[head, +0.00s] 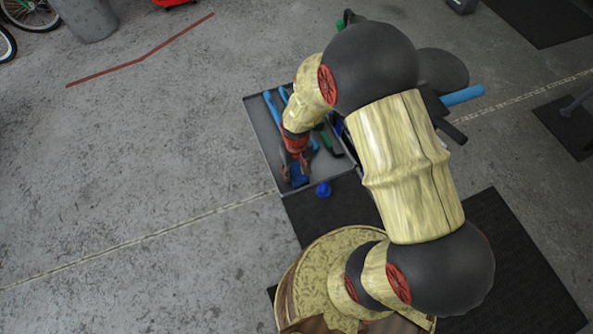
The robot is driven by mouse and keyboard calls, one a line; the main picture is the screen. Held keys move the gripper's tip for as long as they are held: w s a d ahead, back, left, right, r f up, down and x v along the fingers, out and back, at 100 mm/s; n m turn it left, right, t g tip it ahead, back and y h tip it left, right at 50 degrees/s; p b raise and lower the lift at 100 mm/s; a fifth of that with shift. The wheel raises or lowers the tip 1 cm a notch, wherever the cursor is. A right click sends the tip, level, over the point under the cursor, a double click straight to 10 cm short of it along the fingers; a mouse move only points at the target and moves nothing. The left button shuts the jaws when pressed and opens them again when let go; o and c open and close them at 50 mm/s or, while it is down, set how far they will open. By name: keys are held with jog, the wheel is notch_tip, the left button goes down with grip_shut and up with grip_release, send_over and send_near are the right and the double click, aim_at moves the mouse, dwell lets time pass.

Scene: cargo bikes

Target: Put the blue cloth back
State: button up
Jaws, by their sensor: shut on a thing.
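My gripper (297,168) points down over the near end of a grey tray (266,145). Its red and dark fingers are shut on a dark blue piece that looks like the blue cloth (299,180). I cannot tell whether the cloth touches the tray floor. A second, brighter blue crumpled or rounded thing (323,188) lies just outside the tray's near edge, apart from my gripper. My arm hides the tray's right side and part of its far end.
Blue-handled tools (271,108) and a green-and-black tool (328,141) lie in the tray. A blue cylinder (462,95) shows to the right, beyond my arm. Black mats (512,240) cover the near floor. A grey bin (88,18) stands far left.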

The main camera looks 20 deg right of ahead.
jog(key=shift+f, duration=0.2)
jog(key=o, duration=1)
jog(key=shift+r, duration=0.1)
notch_tip(320, 180, up, 13)
jog(key=p, duration=0.4)
notch_tip(320, 180, up, 18)
jog(key=f+t, duration=0.1)
jog(key=t, duration=0.2)
send_over(296, 170)
jog(key=s, duration=0.3)
jog(key=s+r+t, duration=0.1)
jog(key=s+r, duration=0.2)
jog(key=r, duration=0.1)
jog(key=s+r, duration=0.4)
jog(key=s+r+t, duration=0.1)
jog(key=s+r, duration=0.3)
jog(key=r, duration=0.1)
jog(key=shift+t, duration=0.3)
